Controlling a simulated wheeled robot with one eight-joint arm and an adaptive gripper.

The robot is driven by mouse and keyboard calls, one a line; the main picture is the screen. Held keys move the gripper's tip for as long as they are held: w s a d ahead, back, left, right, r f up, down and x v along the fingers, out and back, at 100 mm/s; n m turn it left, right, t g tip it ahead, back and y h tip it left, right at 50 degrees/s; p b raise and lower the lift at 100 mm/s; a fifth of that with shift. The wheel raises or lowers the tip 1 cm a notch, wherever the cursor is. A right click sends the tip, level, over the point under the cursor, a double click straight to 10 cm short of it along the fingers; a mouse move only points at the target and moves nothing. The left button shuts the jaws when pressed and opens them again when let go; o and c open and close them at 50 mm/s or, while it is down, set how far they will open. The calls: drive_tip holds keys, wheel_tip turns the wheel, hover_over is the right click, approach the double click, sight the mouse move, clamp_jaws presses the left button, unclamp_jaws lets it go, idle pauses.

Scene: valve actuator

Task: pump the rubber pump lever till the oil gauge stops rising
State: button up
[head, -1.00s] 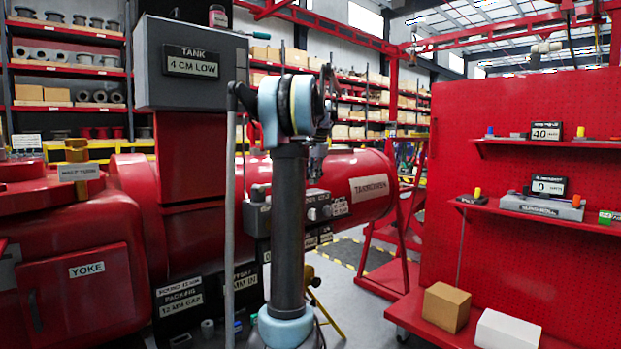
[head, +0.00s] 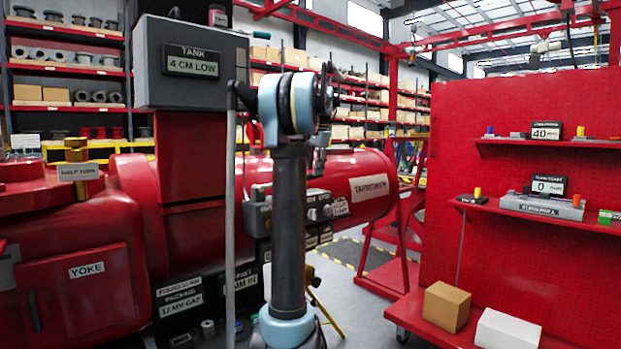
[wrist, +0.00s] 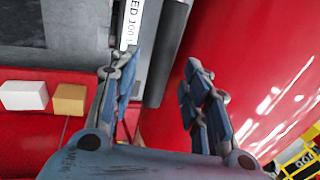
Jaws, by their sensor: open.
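The grey tank (head: 190,95) stands at the upper left of the head view, with a sign (head: 192,63) reading "TANK 4 CM LOW". A long grey rod (head: 230,220) hangs upright beside it, left of my arm; I cannot tell whether it is the pump lever. My gripper (head: 319,160) is partly hidden behind my arm in the head view. In the wrist view, my gripper (wrist: 157,75) is open and empty, its fingers spread beside a dark grey block with a white label (wrist: 132,22). No oil gauge is clearly readable.
The red machine body (head: 75,240) fills the left, with a red cylinder (head: 345,185) behind my arm. A red pegboard (head: 530,250) with shelves stands right. A brown box (head: 446,307) and a white box (head: 508,329) sit low in front of it. Open floor lies between.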

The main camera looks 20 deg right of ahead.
drive_tip(key=v, duration=0.7)
drive_tip(key=shift+r, duration=0.4)
drive_tip(key=shift+s, duration=0.1)
